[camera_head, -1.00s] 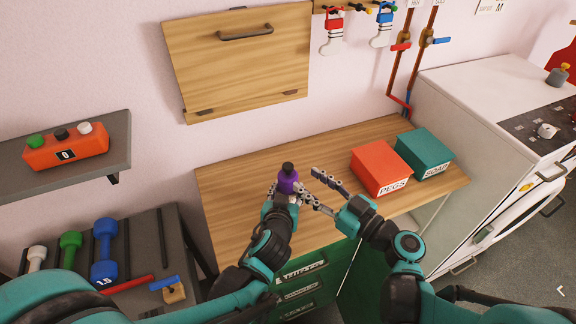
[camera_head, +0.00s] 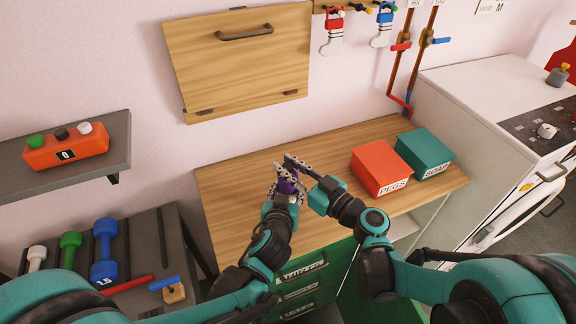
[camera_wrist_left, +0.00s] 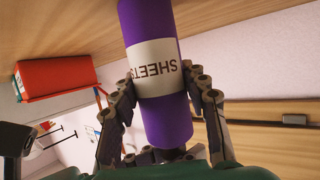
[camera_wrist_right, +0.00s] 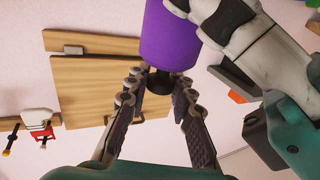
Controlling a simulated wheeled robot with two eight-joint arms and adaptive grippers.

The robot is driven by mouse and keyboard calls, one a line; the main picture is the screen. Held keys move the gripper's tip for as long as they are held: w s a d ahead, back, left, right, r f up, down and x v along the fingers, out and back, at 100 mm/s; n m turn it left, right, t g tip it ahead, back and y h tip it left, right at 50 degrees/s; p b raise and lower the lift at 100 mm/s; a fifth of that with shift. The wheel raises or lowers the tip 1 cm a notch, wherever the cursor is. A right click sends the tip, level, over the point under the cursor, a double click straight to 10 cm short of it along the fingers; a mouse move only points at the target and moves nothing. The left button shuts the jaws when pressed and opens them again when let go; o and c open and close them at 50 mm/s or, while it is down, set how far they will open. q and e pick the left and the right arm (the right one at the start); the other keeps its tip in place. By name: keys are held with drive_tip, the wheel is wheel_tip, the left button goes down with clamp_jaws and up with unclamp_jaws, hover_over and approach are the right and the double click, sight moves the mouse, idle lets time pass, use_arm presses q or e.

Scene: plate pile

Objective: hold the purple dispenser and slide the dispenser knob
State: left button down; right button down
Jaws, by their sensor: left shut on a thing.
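The purple dispenser (camera_head: 287,187) is above the wooden counter, mostly hidden by my grippers in the head view. In the left wrist view the purple dispenser (camera_wrist_left: 165,120) carries a white "SHEETS" label (camera_wrist_left: 155,68). My left gripper (camera_wrist_left: 160,88) is shut on its body, one finger on each side. My right gripper (camera_head: 293,167) is at the dispenser's top end. In the right wrist view the black knob (camera_wrist_right: 163,84) lies between the spread fingertips of my right gripper (camera_wrist_right: 161,80), with a gap to be seen beside it. Whether either fingertip touches the knob is unclear.
The wooden counter (camera_head: 235,210) is mostly bare. An orange PEGS box (camera_head: 380,168) and a teal SOAP box (camera_head: 424,152) stand at its right. A wooden wall panel (camera_head: 237,65) hangs behind. A dumbbell rack (camera_head: 150,235) stands at the left.

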sight(288, 166)
drive_tip(key=shift+r, duration=2.25)
drive_tip(key=c, duration=1.3)
unclamp_jaws()
drive_tip(key=v, duration=1.2)
